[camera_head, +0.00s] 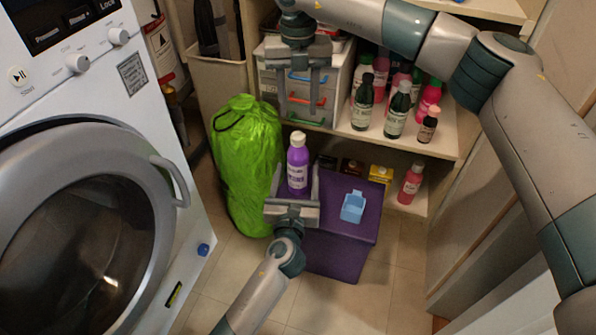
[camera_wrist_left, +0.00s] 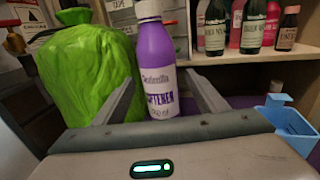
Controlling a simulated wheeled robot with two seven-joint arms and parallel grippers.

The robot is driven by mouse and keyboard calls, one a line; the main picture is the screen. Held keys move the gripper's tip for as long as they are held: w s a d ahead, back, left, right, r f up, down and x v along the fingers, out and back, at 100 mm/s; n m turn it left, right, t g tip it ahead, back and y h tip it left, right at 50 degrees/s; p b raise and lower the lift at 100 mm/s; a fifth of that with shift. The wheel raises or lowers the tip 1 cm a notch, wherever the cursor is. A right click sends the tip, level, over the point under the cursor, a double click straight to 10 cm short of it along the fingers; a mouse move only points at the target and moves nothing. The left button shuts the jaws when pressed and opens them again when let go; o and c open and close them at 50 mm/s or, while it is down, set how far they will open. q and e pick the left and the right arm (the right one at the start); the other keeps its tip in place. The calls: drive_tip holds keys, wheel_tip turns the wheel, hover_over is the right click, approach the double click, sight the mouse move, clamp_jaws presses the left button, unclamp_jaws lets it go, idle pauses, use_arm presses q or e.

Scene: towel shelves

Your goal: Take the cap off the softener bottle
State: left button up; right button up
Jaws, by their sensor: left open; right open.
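The purple softener bottle (camera_head: 298,170) stands upright on the purple box (camera_head: 345,240), with its white cap (camera_head: 297,138) on top. My left gripper (camera_head: 296,182) is open, with a finger on either side of the bottle's lower part. In the left wrist view the bottle (camera_wrist_left: 157,70) shows upright between and beyond the spread fingers, and its white cap (camera_wrist_left: 148,9) is at the top edge. Whether the fingers touch it I cannot tell. My right gripper (camera_head: 299,110) is open and empty, pointing down, farther up the picture than the cap, in front of the drawer unit.
A light blue scoop (camera_head: 353,207) lies on the box to the right of the bottle. A green bag (camera_head: 245,160) stands close on the left. Several bottles stand on the shelf (camera_head: 440,147) behind. The washing machine (camera_head: 150,110) fills the left side.

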use_arm(q)
drive_tip(key=shift+w+d, duration=0.2)
drive_tip(key=shift+w, duration=1.55)
drive_tip(key=shift+w+d, duration=0.15)
drive_tip(key=shift+w, duration=1.6)
drive_tip(key=shift+c, duration=0.3)
clamp_jaws()
use_arm(e)
drive_tip(key=m, duration=0.9)
drive_tip(key=shift+a+m, duration=0.1)
drive_tip(key=shift+m, duration=0.3)
drive_tip(key=m, duration=0.8)
